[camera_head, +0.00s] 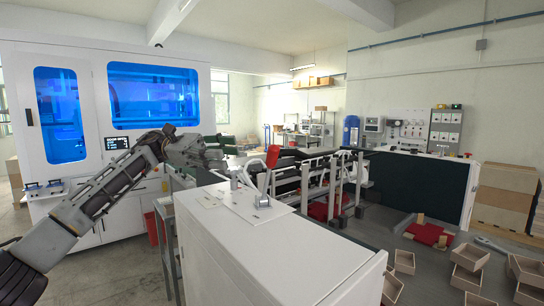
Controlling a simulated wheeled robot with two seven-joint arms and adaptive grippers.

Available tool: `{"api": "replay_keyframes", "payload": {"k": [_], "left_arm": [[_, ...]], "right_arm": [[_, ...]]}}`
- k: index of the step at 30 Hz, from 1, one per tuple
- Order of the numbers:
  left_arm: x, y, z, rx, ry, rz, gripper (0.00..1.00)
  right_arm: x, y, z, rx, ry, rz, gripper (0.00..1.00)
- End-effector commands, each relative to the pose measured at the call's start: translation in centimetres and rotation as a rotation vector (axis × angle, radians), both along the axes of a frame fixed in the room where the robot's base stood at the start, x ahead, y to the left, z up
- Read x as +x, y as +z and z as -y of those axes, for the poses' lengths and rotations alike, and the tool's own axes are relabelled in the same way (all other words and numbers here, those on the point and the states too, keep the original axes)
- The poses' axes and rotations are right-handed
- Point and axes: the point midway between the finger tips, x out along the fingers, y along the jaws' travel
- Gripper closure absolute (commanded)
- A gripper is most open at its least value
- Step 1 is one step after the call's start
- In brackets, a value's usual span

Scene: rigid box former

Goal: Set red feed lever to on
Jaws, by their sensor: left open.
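The red feed lever has a red grip (272,156) on a thin metal arm that slopes down to a pivot (262,199) on a light plate. The plate lies on top of a white cabinet, and the lever leans slightly to the right. My left gripper (222,159) comes in from the left at about the height of the red grip. It is open and appears empty, with a visible gap in the picture between it and the lever. The on and off marks are too small to read. My right gripper is out of view.
The white cabinet (275,260) fills the lower middle. A small upright metal piece (234,182) stands on its plate, left of the lever. The machine's rails (330,180) lie behind.

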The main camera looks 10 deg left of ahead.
Motion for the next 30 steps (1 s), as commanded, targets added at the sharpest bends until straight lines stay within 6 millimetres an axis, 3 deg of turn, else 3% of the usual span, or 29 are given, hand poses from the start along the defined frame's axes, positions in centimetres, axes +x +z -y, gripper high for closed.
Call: {"api": "replay_keyframes", "payload": {"k": [14, 30], "left_arm": [[-1.6, 0.1, 5.4, 0.001, -0.002, 0.0, 0.57], [-3.2, 0.1, 11.6, 0.0, -0.001, 0.0, 0.57]], "right_arm": [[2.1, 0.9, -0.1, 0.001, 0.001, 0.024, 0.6], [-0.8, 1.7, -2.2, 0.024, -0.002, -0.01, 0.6]]}}
